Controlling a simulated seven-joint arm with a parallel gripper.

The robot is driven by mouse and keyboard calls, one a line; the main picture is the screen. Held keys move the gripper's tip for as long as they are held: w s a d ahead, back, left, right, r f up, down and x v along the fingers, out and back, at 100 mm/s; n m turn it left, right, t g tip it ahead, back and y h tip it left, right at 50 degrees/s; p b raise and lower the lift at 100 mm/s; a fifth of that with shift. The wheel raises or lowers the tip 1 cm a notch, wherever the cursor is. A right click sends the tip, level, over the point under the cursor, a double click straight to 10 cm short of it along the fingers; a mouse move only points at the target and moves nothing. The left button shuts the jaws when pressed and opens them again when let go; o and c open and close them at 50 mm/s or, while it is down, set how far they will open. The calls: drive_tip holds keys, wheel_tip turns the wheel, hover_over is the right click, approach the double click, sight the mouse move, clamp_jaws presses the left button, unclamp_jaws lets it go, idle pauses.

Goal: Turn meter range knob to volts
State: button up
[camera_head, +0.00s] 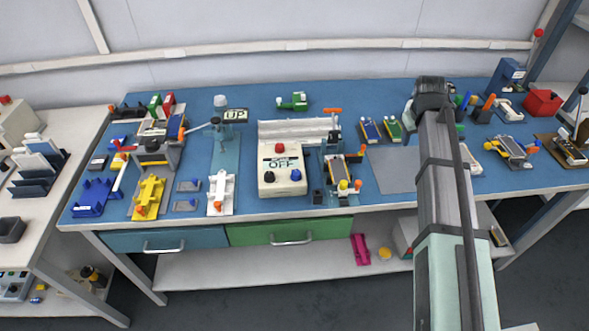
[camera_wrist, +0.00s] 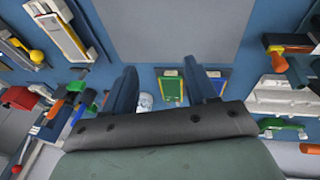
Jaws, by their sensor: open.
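A cream box (camera_head: 267,187) stands at the front middle of the blue bench in the head view. Its display reads OFF, and its top carries a red button (camera_head: 280,148), a black knob (camera_head: 268,177) and a blue knob (camera_head: 295,175). It looks like the meter, but its range marks are too small to read. I cannot make it out in the wrist view. My gripper (camera_wrist: 160,78) is open and empty, with two dark blue fingers apart above the bench. In the head view it is to the right of the box, its fingers hidden behind my arm.
A grey mat (camera_head: 393,168) lies between the box and my arm. Two cells (camera_head: 371,130) lie behind it.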

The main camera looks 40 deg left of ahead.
drive_tip(key=s+a+r+n+g, duration=0.1)
drive_tip(key=s+a+r+n, duration=0.1)
drive_tip(key=s+a, duration=0.75)
wheel_tip(320, 180, up, 7)
drive_tip(key=n+g, duration=0.3)
drive_tip(key=n, duration=0.3)
hover_over(269, 174)
wheel_tip(269, 174, down, 14)
drive_tip(key=shift+f, duration=0.1)
drive_tip(key=c, duration=1.1)
